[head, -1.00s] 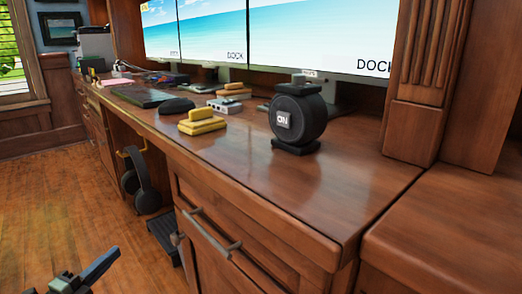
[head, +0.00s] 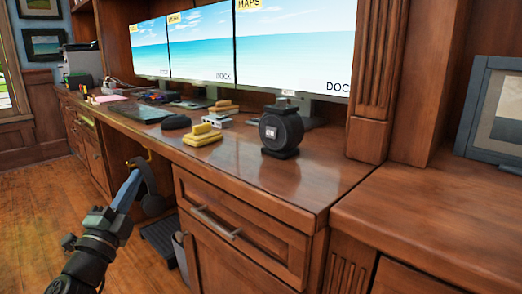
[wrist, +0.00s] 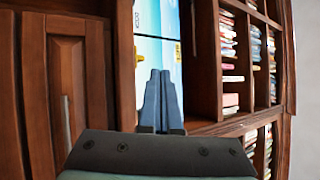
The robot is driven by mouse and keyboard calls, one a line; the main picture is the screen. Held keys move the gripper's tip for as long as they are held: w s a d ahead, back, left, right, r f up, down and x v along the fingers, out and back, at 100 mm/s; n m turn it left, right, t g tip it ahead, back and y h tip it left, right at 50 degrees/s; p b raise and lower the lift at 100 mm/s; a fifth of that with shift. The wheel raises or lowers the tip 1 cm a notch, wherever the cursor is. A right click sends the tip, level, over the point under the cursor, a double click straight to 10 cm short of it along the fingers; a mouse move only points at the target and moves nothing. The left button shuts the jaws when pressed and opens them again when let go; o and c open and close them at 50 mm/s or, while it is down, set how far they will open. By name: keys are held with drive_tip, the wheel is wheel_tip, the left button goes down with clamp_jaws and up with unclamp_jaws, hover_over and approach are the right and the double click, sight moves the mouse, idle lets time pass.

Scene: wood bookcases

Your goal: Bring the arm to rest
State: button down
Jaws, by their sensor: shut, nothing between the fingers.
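My gripper (head: 136,172) shows at the lower left of the head view, at the end of my black arm. Its blue fingers point up and away, towards the front of the wooden desk (head: 250,165). In the wrist view the two fingers (wrist: 161,75) lie together, with nothing between them. In the head view the fingers cover part of the dark headphones (head: 152,203) hanging at the desk's front. I cannot tell whether they touch them.
A black round device (head: 281,132), yellow blocks (head: 202,136) and a dark mouse-like object (head: 177,122) stand on the desk. Monitors (head: 291,45) stand behind. A drawer handle (head: 216,222) sticks out. The wood floor (head: 40,225) at left is clear. The wrist view shows bookshelves (wrist: 231,75).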

drive_tip(key=s+d+r+n+t+y+p, duration=0.25)
drive_tip(key=d+r+n, duration=0.35)
drive_tip(key=r, duration=0.7)
drive_tip(key=s+d+r+n+t+y+p, duration=0.2)
drive_tip(key=s+d+r+n+y+p, duration=0.15)
drive_tip(key=d+r, duration=0.8)
drive_tip(key=s+d+r+n+h+p, duration=0.2)
drive_tip(key=s+d+r+n+p, duration=0.25)
drive_tip(key=s+r, duration=0.55)
drive_tip(key=s+d+r+n+h+p, duration=0.1)
drive_tip(key=s+d+r+n+p, duration=0.35)
drive_tip(key=s+r, duration=0.55)
wheel_tip(320, 180, up, 34)
drive_tip(key=s+p, duration=0.1)
drive_tip(key=p, duration=3.4)
drive_tip(key=shift+s+d+m, duration=0.15)
drive_tip(key=shift+d+m, duration=0.1)
drive_tip(key=shift+m, duration=0.1)
drive_tip(key=shift+r, duration=0.1)
